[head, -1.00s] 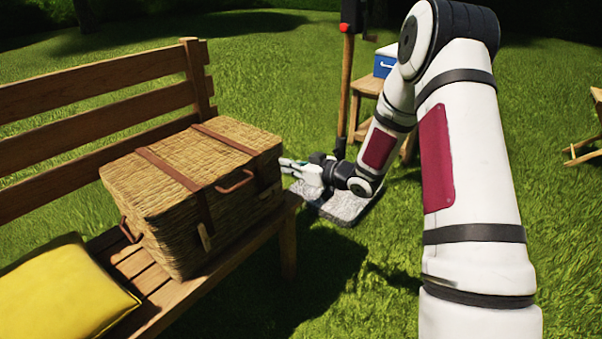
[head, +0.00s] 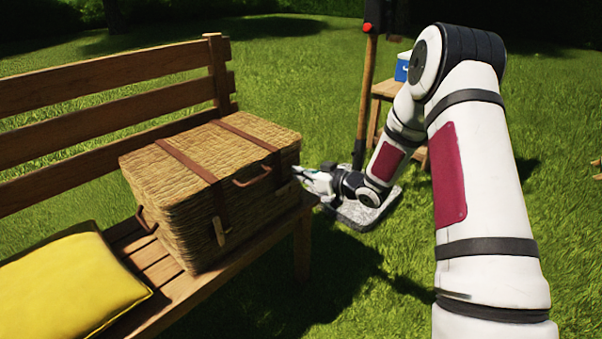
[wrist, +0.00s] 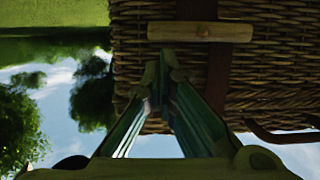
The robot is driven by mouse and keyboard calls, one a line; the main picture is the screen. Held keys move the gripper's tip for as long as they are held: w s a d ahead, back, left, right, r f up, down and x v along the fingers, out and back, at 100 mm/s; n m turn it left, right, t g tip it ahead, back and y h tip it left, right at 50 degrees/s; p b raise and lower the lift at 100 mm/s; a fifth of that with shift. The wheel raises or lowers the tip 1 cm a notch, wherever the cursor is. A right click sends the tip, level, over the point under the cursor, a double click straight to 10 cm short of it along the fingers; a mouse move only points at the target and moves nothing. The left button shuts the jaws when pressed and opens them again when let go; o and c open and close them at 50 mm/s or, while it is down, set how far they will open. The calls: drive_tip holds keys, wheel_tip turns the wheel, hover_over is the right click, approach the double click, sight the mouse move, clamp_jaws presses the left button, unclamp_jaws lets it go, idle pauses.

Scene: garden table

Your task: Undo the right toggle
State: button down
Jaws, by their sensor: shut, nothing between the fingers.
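A wicker basket (head: 190,205) with a closed lid and two brown straps stands on the bench. The right toggle, a pale wooden bar (wrist: 200,31), lies crosswise over the dark strap (wrist: 204,75) on the basket's front in the wrist view. In the head view I cannot make it out clearly near the fingers. My gripper (head: 297,172) is at the basket's right front edge. In the wrist view my gripper (wrist: 164,72) is shut and empty, its tips in front of the wicker beside the strap, apart from the toggle in the picture. I cannot tell whether they touch the basket.
A brown carry handle (head: 252,176) sits between the straps. The left toggle (head: 219,231) hangs on the left strap. A yellow cushion (head: 65,285) lies on the wooden bench (head: 165,270). A post (head: 366,90) on a grey stone base (head: 365,210) stands behind my gripper.

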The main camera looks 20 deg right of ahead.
drive_tip(key=shift+w+d+f+m+y+p, duration=0.2)
drive_tip(key=shift+d+f+m+y+p, duration=0.15)
drive_tip(key=shift+m+p, duration=0.75)
drive_tip(key=f+m+y+p, duration=0.1)
drive_tip(key=m, duration=0.2)
drive_tip(key=f+m+y+p, duration=0.1)
drive_tip(key=f+m, duration=0.1)
drive_tip(key=f+m+g+y, duration=0.1)
drive_tip(key=f+m, duration=0.1)
drive_tip(key=m, duration=0.1)
drive_tip(key=shift+w+d+m+p, duration=0.2)
drive_tip(key=shift+d+m+p, duration=0.1)
drive_tip(key=shift+d+p, duration=0.1)
